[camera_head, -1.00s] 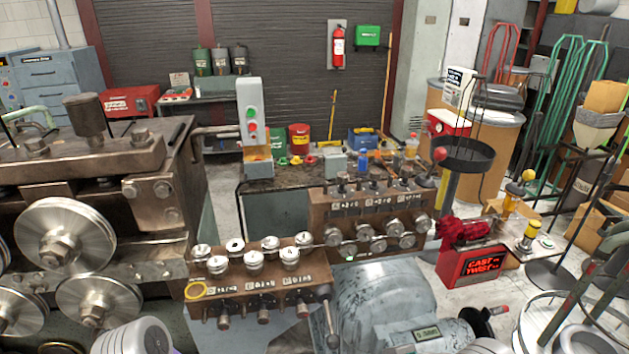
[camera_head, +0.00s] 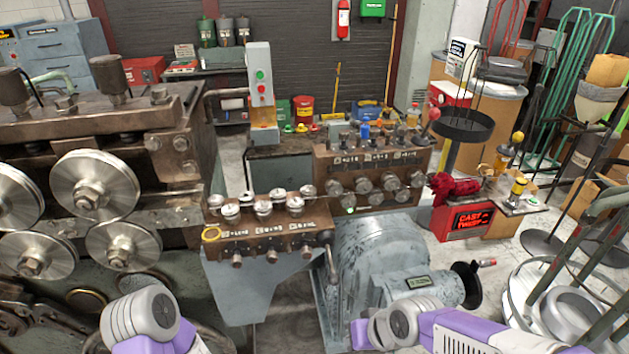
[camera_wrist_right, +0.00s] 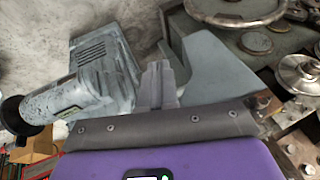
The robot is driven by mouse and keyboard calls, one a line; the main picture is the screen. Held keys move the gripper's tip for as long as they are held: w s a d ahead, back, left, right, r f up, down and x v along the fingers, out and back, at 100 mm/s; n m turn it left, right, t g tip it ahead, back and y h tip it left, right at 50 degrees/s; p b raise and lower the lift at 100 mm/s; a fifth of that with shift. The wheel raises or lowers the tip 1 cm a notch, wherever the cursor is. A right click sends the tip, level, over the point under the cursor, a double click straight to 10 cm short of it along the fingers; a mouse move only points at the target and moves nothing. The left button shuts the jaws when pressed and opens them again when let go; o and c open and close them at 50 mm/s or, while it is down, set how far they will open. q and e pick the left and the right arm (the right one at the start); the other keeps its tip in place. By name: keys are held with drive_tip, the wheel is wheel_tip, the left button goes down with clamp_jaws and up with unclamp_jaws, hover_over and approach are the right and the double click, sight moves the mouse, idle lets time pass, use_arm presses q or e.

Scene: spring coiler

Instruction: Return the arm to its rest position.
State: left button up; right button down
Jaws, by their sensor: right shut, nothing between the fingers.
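My right arm (camera_head: 455,330), purple and white, comes in low at the right of the head view. Its gripper is hard to make out there, at the bottom edge. In the right wrist view my right gripper (camera_wrist_right: 157,70) shows grey fingers together, with nothing between them. They point past the grey motor housing (camera_wrist_right: 98,85) and a grey-green machine panel (camera_wrist_right: 215,70). My left arm (camera_head: 148,325) shows only as a white and purple joint at the lower left of the head view. My left gripper is not visible.
The coiler with its steel rollers (camera_head: 95,185) fills the left. A brown block with knobs (camera_head: 270,240) stands in the middle, with a lever (camera_head: 330,262) at its right end. The motor (camera_head: 415,288) sits below. A wire reel (camera_head: 570,295) stands at the right.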

drive_tip(key=s+f+m+g, duration=0.1)
drive_tip(key=s+f, duration=0.2)
drive_tip(key=f, duration=0.7)
drive_tip(key=s+d+f+m+g, duration=0.1)
drive_tip(key=s+f, duration=0.2)
drive_tip(key=f, duration=0.8)
drive_tip(key=s+f+m, duration=0.2)
drive_tip(key=s+f, duration=0.1)
drive_tip(key=f, duration=0.7)
drive_tip(key=shift+s+d+f+g, duration=0.15)
drive_tip(key=shift+d+g, duration=0.1)
drive_tip(key=shift+g, duration=0.15)
